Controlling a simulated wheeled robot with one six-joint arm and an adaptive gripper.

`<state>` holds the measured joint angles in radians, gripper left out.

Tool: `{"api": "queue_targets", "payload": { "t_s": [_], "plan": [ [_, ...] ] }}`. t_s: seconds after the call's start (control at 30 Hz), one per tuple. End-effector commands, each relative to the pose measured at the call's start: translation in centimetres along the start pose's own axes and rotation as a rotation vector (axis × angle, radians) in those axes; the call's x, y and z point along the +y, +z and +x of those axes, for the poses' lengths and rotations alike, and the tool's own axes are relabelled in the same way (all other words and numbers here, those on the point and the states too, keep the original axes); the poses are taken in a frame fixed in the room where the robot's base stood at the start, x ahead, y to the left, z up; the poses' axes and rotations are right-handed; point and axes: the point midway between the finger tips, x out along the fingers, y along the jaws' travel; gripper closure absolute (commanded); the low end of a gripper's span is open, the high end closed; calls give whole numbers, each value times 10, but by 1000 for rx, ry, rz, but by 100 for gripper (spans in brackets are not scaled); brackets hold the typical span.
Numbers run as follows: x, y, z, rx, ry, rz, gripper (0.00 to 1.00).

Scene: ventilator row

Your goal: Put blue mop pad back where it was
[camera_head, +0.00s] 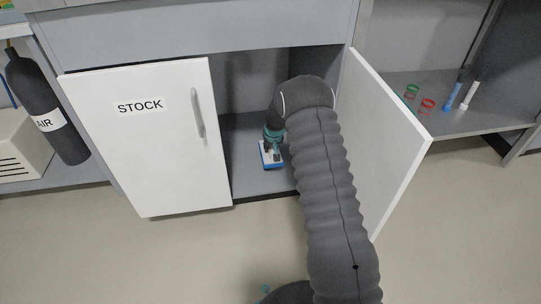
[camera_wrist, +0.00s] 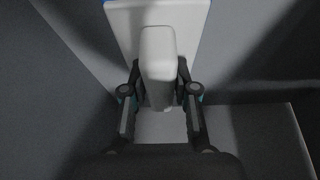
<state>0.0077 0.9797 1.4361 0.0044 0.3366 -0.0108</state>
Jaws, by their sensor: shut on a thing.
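The blue mop pad (camera_head: 271,162) has a white top plate, a blue underside and a raised white grip. In the head view it is inside the open cabinet marked STOCK, low over the front part of the cabinet floor (camera_head: 246,182). I cannot tell whether it touches the floor. My gripper (camera_head: 271,142) points down and is shut on the white grip. In the wrist view the pad (camera_wrist: 190,22) shows its white plate with a thin blue edge at the top, and the gripper's fingers (camera_wrist: 158,78) lie on both sides of the grip.
The left door (camera_head: 150,150) with the STOCK label and the right door (camera_head: 385,130) stand open on either side of my arm. A black AIR cylinder (camera_head: 42,100) is at left.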

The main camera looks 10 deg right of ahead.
Motion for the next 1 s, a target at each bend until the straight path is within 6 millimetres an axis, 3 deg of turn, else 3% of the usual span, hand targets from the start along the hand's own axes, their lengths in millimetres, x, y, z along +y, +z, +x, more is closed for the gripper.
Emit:
{"api": "queue_targets", "payload": {
  "t_s": [0.4,0.8,0.83,0.9,1.0],
  "plan": [
    [-2,14,38,-1,-1,-1,100],
    [-2,16,42,0,-1,-1,100],
    [-2,15,41,0,-1,-1,64],
    [-2,15,41,0,-1,-1,47],
    [-2,15,41,0,-1,-1,47]
  ]
}}
